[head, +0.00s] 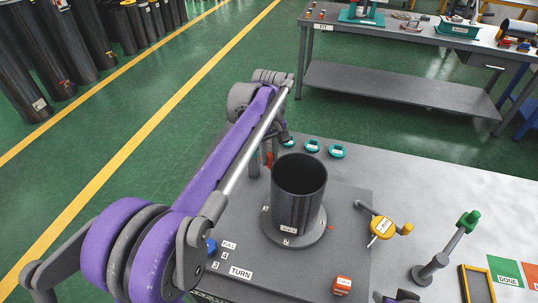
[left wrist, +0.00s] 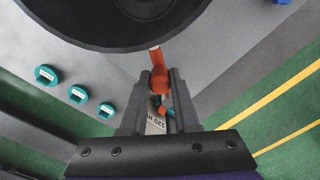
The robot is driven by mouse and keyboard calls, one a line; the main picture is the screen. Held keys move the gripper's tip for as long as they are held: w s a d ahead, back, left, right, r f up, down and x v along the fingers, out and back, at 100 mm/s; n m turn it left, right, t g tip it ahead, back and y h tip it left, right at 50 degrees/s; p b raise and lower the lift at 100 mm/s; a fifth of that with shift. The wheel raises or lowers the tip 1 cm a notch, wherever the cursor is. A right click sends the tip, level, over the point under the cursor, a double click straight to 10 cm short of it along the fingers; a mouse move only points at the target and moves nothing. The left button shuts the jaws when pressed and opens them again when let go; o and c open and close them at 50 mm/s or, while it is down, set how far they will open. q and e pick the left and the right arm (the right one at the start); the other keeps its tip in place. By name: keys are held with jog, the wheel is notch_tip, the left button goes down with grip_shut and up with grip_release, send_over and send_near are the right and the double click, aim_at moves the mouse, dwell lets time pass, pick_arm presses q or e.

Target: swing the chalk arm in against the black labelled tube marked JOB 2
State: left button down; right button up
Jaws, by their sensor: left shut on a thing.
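The black tube (head: 299,190) stands upright on a round flange on the grey turning plate (head: 347,215). A small white label shows low on its near side; its print is too small to read surely. In the left wrist view its dark wall (left wrist: 75,35) fills the top. My left gripper (head: 283,139) is behind the tube, partly hidden by my arm. In the left wrist view the gripper (left wrist: 158,95) is shut on the orange part of the chalk arm (left wrist: 159,78). Its pale tip appears right at the tube's edge; I cannot tell whether they touch.
A yellow dial gauge (head: 382,228) on an arm stands right of the tube. An orange labelled block (head: 342,285) and a green-knobbed lever (head: 468,221) are nearer right. Several teal round pieces (head: 312,146) lie behind. A green DONE mat (head: 506,271) lies far right.

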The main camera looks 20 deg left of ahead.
aim_at(269, 154)
pick_arm(q)
jog(key=c, duration=0.6)
grip_release()
jog(key=shift+c, duration=0.2)
notch_tip(269, 154, up, 11)
jog(key=shift+p, duration=0.45)
pick_arm(e)
jog(key=shift+w+r, duration=0.4)
jog(key=shift+r, duration=0.35)
pick_arm(q)
jog(key=shift+f, duration=0.2)
pick_arm(e)
jog(key=shift+s, duration=0.1)
